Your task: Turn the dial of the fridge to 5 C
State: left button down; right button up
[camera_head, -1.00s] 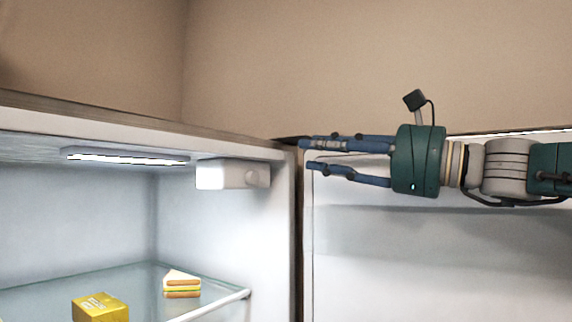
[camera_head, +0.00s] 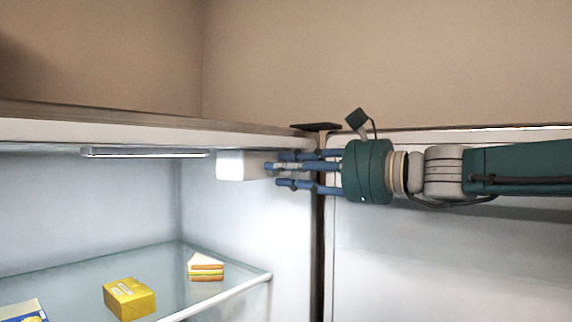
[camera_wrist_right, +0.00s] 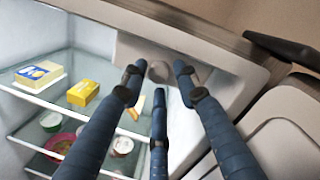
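The fridge's white control box (camera_head: 234,165) is fixed high on the inner right wall. Its round dial (camera_wrist_right: 160,72) shows in the right wrist view, but my fingers hide it in the head view. My right gripper (camera_head: 277,170) comes in from the right, with its blue fingertips close to the box's right end. In the right wrist view its three fingers are spread around the dial, with gaps between them and the dial. Whether any fingertip touches the dial or box cannot be told. The dial's markings are not readable. My left gripper is not in view.
A glass shelf (camera_head: 60,276) below holds a sandwich (camera_head: 205,267), a yellow box (camera_head: 129,299) and another package (camera_head: 24,311). Several items stand on lower shelves. The fridge door (camera_head: 440,265) is open on the right. A lamp strip (camera_head: 145,153) runs under the ceiling.

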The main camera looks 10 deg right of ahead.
jog(key=shift+a+r, duration=0.1)
jog(key=shift+a, duration=0.1)
jog(key=shift+c, duration=0.2)
grip_shut()
jog(key=shift+n, duration=0.4)
jog(key=n+h, duration=0.1)
jog(key=n, duration=0.9)
dwell(0.5)
jog(key=shift+n, duration=0.3)
dwell(0.3)
